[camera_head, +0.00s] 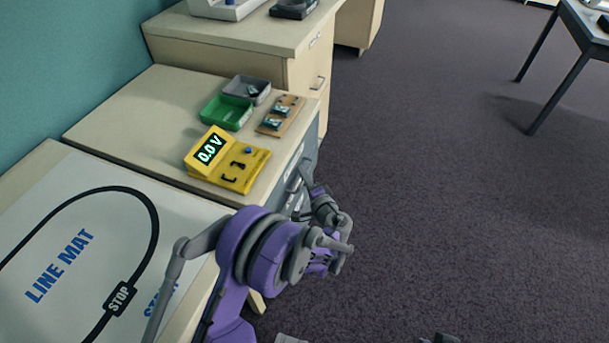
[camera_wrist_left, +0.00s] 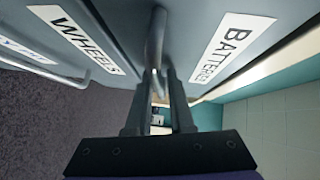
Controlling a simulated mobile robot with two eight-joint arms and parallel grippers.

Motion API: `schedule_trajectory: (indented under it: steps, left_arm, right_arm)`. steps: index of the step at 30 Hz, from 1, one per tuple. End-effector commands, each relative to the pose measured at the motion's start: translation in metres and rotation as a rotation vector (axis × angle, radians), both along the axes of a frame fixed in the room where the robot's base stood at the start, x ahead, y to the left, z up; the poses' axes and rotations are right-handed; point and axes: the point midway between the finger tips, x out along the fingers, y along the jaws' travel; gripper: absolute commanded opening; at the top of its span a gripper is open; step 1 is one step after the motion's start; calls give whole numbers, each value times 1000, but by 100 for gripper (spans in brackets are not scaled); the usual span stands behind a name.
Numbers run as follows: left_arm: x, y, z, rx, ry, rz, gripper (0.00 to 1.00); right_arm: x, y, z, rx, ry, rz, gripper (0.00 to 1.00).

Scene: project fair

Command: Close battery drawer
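The battery drawer (camera_wrist_left: 205,40) has a grey front with a white "BATTERIES" label and a grey bar handle (camera_wrist_left: 156,38) in the left wrist view. My left gripper (camera_wrist_left: 158,85) is at this handle, with its fingers on either side of the bar and apparently closed on it. In the head view my left gripper (camera_head: 306,182) is at the grey drawer fronts (camera_head: 293,168) on the side of the workbench. My own arm covers part of the fronts. How far the drawer stands out is hard to tell. A dark piece at the bottom edge may be my right gripper (camera_head: 440,339).
The "WHEELS" drawer (camera_wrist_left: 75,25) is beside the battery drawer. On the bench are a yellow meter (camera_head: 230,160) reading 0.0 V, a green tray (camera_head: 226,112), a grey tray (camera_head: 247,88) and a wooden board (camera_head: 281,115).

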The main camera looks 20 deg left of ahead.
Motion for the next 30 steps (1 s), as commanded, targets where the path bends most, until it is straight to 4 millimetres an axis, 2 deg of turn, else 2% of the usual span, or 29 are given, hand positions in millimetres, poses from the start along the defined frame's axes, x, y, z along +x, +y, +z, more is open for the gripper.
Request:
schedule_trajectory:
  steps: [15, 21, 30]
  left_arm:
    - [-66, -62, 14, -1, -1, -4, 24]
    - [-77, -71, 16, -1, 0, -3, 24]
    - [-77, -72, 15, -1, 0, -2, 24]
  right_arm:
    - [-2, 0, 15, 0, -4, 0, 0]
    - [-2, 0, 16, 0, -4, 0, 0]
    - [-2, 0, 16, 0, -4, 0, 0]
